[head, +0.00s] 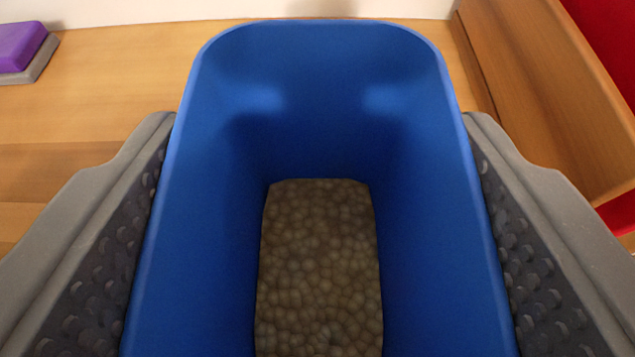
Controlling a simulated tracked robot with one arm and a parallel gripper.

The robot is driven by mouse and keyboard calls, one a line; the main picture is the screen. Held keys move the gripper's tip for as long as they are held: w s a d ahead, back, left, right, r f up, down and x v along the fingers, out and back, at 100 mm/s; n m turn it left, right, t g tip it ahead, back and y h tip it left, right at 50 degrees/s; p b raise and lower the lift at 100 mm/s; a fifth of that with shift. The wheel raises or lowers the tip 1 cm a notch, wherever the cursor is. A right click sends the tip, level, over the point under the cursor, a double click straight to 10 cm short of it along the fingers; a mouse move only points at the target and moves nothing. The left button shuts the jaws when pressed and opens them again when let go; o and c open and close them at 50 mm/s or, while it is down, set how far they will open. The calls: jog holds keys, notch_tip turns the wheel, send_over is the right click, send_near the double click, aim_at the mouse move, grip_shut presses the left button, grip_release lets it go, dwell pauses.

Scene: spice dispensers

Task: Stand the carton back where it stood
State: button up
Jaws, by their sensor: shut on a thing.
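A blue open-topped carton (320,95) fills the middle of the head view. Its far rim is rounded, and its near end is cut off by the bottom of the picture. Brown round grains (318,265) lie at its bottom. My gripper (318,225) is shut on the carton, one grey finger with a dimpled dark pad against each long side wall. The carton's underside is hidden, so I cannot tell whether it touches the surface below.
A wooden surface (90,110) lies below and shows free room at left. A purple block on a grey base (22,50) sits at the far left. A wooden wall or board (550,90) stands close at right, with something red (612,30) beyond it. A pale wall (180,8) is behind.

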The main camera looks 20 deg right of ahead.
jog(key=o, duration=1.6)
jog(key=shift+f, duration=0.1)
jog(key=p+v, duration=0.1)
jog(key=v, duration=1.1)
